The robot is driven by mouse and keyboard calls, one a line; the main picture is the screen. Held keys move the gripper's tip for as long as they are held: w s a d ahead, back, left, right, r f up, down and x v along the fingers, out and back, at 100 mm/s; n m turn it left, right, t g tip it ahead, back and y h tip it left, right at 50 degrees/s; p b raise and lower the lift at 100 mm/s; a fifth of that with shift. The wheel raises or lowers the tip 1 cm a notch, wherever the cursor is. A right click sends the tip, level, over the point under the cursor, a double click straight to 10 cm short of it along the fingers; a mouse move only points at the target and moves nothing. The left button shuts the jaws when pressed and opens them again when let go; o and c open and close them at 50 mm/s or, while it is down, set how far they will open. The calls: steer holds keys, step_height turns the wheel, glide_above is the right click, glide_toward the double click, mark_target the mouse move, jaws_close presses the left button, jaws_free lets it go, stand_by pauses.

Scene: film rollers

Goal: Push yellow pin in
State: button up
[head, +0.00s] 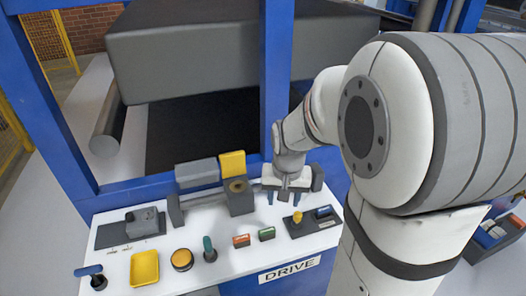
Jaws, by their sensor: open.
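The yellow pin (297,216) is a small yellow knob standing up from a dark plate (322,226) at the right end of the white console in the head view. My gripper (284,199) points down just behind and slightly left of the pin. Its two blue-tipped fingers are apart, with nothing visible between them. The gripper looks clear of the pin, but I cannot tell its exact height. How deep the pin sits in the plate is too small to tell.
A grey bracket (238,202) with a yellow block (232,163) stands behind. A blue post (277,70) rises behind my gripper.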

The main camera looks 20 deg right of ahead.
steer(key=w+d+f+m+g+p, duration=0.1)
steer(key=w+d+f+m+p, duration=0.2)
steer(key=w+d+f, duration=0.2)
steer(key=m+p, duration=0.1)
steer(key=p, duration=0.1)
glide_above(298, 214)
steer(key=f, duration=0.4)
steer(key=shift+s+a, duration=0.1)
steer(key=shift+a, duration=0.1)
steer(key=shift+d+f, duration=0.2)
steer(key=shift+f, duration=0.4)
steer(key=shift+f+p, duration=0.7)
steer(key=shift+f, duration=2.95)
steer(key=shift+c, duration=0.5)
jaws_close()
